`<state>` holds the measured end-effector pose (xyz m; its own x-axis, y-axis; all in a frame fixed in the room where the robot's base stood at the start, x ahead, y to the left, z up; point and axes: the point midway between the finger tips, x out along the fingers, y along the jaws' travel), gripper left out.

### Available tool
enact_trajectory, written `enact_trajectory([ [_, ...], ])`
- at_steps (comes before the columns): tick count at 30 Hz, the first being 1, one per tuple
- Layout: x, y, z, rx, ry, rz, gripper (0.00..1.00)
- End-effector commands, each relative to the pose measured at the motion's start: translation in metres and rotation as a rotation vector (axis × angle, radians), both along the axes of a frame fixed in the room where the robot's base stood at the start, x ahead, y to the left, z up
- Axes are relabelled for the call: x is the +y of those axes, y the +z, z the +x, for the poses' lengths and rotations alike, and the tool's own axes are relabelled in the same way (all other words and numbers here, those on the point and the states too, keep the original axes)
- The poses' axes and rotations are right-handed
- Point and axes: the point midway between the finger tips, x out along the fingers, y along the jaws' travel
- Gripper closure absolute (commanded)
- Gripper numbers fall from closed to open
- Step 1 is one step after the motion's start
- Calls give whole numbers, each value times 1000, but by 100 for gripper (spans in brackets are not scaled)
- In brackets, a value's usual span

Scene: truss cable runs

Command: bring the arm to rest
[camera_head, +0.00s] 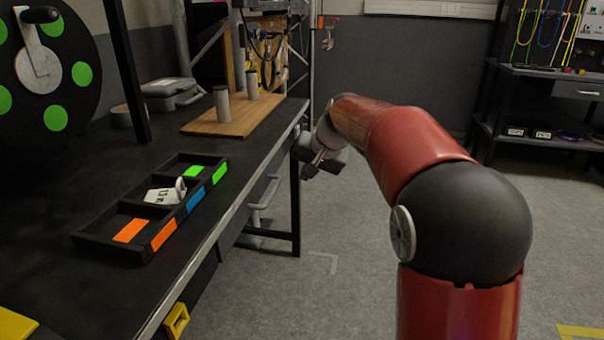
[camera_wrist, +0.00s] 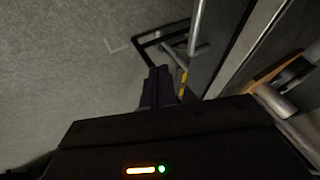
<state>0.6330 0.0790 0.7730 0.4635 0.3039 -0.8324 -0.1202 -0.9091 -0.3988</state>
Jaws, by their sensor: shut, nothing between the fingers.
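My red and black arm reaches forward on the right of the head view and bends down at its far end. My gripper (camera_head: 322,163) hangs beside the right edge of the black workbench (camera_head: 95,165), over the floor and apart from the bench top. It also shows in the wrist view (camera_wrist: 157,88), where its fingers are together with nothing between them. In the head view the fingers are small and partly dark.
A black tray (camera_head: 88,240) with three coloured compartments lies on the bench; a white tagged item (camera_head: 164,194) sits in its middle one. A wooden board (camera_head: 200,127) bears two grey cylinders. The floor (camera_head: 330,290) right of the bench is clear.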

Motion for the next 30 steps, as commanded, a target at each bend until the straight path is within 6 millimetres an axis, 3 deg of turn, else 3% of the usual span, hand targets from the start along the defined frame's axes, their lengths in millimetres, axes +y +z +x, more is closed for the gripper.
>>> enact_trajectory([
  [1,-4,13,-5,-8,-2,0,100],
  [9,-21,56,-30,-6,-3,-2,100],
  [17,-30,77,-44,-4,-3,-3,100],
  [20,-33,79,-61,-5,-1,-17,100],
  [23,-39,77,-97,-10,6,-54,100],
  [26,-48,67,-148,-15,19,-110,100],
  [30,-59,38,-224,-22,46,-205,100],
])
